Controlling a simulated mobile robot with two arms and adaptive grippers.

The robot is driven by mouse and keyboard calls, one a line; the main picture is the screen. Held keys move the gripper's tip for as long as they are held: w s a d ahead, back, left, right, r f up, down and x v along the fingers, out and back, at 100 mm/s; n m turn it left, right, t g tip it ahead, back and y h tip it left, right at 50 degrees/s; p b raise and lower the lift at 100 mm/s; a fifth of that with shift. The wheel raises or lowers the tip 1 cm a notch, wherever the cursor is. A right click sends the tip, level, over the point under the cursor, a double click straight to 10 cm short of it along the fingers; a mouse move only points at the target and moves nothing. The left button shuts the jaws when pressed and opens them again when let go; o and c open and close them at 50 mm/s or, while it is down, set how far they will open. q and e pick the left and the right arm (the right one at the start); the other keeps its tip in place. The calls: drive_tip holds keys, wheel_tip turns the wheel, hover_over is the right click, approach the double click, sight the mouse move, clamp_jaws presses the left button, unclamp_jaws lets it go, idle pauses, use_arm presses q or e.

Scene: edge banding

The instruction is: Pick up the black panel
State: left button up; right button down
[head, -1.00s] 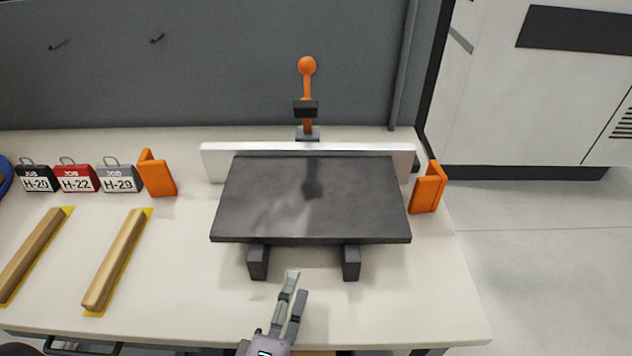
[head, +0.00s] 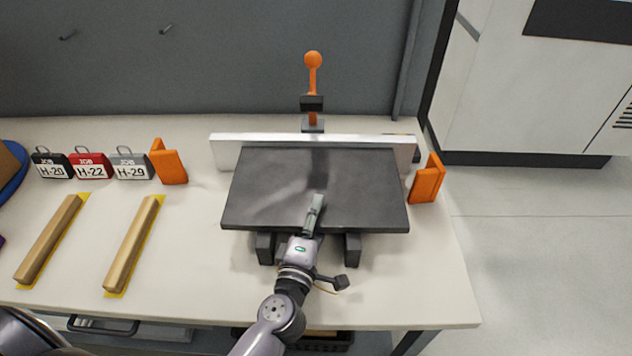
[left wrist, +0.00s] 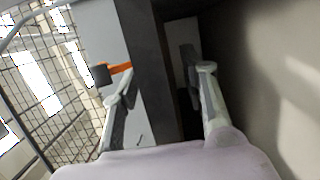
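The black panel (head: 270,185) lies flat on two dark support blocks (head: 352,248) on the bench, its far edge by a white fence (head: 225,150). My left gripper (head: 314,212) is at the middle of the panel's near edge, with one finger over the top face. The other finger is hidden under the panel in the head view. In the left wrist view the fingers (left wrist: 160,98) stand apart on either side of the panel's dark edge (left wrist: 148,60), with a gap visible beside one finger. My right gripper is not in view.
An orange-knobbed clamp (head: 313,75) stands behind the fence. Orange brackets (head: 168,163) (head: 427,180) flank the panel. The bench front left of my arm is clear.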

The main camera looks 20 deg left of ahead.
sight(316, 185)
use_arm(q)
drive_tip(key=shift+w, duration=1.1)
clamp_jaws()
drive_tip(key=shift+s, duration=0.1)
drive_tip(key=shift+r, duration=0.2)
